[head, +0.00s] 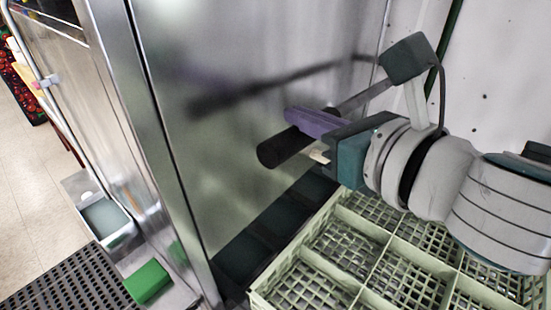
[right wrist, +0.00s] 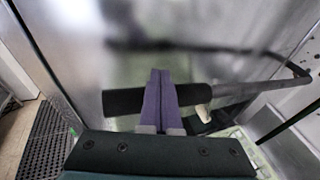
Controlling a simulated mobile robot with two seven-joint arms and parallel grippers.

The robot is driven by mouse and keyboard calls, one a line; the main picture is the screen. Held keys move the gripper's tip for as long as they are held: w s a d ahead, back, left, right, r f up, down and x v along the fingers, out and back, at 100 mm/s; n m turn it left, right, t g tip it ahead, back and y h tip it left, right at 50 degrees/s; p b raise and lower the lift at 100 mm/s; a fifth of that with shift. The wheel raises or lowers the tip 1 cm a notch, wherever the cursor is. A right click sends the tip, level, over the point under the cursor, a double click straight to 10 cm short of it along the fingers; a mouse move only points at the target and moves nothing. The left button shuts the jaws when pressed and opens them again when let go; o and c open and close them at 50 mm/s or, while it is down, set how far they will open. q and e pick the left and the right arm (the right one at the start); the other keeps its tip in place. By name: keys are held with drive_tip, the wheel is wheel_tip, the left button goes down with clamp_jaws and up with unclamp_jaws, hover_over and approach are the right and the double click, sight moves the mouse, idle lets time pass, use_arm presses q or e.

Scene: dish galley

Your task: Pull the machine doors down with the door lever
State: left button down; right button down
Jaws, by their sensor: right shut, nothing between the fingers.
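The door lever is a dark, thick grip (head: 285,148) on a metal bar that runs up to the right. The grip also shows in the right wrist view (right wrist: 122,101). The machine door (head: 235,65) is a large shiny steel panel behind it, with a dark reflection of the lever. My right gripper (head: 294,117) has its purple fingers closed together with nothing between them. In the right wrist view the fingers (right wrist: 160,76) cross over the grip and hide its middle. They lie above or against the grip; I cannot tell whether they touch. My left gripper is not in view.
A pale green dish rack (head: 290,278) with several compartments stands below my right arm. A steel post (head: 150,130) edges the machine at left. A green sponge-like block (head: 148,281) and a black perforated mat (head: 65,287) lie at lower left. A white wall is at right.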

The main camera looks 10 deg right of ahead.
wheel_tip(320, 180, down, 26)
drive_tip(key=w+d+b, duration=0.1)
drive_tip(key=d+b, duration=0.1)
drive_tip(key=b, duration=2)
drive_tip(key=s+d+r+p, duration=0.3)
drive_tip(key=s+r+p, duration=0.1)
drive_tip(key=s, duration=0.5)
drive_tip(key=shift+r, duration=0.75)
drive_tip(key=shift+w, duration=0.1)
